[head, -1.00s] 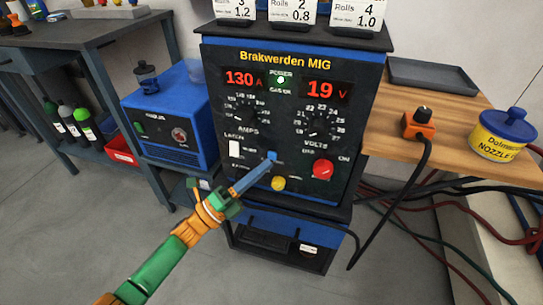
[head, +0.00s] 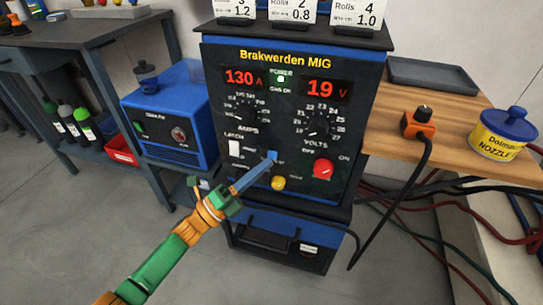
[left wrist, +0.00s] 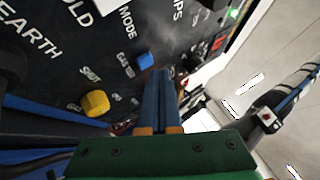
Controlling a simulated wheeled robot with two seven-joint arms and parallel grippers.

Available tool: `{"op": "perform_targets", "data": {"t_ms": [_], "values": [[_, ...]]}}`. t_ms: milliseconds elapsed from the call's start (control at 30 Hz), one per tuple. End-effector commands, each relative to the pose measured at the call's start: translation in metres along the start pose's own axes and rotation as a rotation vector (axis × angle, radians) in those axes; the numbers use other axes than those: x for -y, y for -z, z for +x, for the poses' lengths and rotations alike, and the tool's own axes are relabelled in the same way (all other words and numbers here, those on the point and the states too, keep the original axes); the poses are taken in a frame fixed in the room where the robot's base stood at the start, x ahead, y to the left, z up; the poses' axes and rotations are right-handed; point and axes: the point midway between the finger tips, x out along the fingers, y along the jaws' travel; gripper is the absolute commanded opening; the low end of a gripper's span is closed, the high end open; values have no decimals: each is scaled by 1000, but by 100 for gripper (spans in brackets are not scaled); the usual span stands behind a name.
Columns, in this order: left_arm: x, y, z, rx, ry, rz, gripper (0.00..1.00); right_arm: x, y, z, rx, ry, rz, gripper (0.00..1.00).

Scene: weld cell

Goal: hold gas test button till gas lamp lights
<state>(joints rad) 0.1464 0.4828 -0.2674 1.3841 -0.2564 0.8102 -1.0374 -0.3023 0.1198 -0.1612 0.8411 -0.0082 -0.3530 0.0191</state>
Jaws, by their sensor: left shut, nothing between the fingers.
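The blue button (head: 272,155) is on the lower middle of the black welder panel (head: 213,110). In the left wrist view the blue button (left wrist: 145,61) shows beside a label that begins with "GAS". My left gripper (head: 267,161) is shut and empty, its fingertips just beside the button. In the left wrist view the fingertips (left wrist: 160,74) are close to its lower right; I cannot tell if they touch. A small lamp (head: 281,78) glows whitish green between the "POWER" and "GAS OK" labels. I see no separate lit gas lamp. My right gripper is not in view.
A white switch (head: 234,148) is to the left. A wooden shelf (head: 385,140) with an orange-based device (head: 418,127) and cables stands on the right.

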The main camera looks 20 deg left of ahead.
Motion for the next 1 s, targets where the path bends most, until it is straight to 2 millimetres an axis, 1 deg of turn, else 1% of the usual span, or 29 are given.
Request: {"op": "perform_targets", "data": {"t_ms": [100, 433, 1000], "values": [[-4, -2, 3, 0, 2, 0, 0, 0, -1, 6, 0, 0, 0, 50], [-3, -3, 4, 0, 0, 0, 0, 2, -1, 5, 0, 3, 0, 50], [-7, -6, 8, 0, 0, 0, 0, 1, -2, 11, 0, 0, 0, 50]]}}
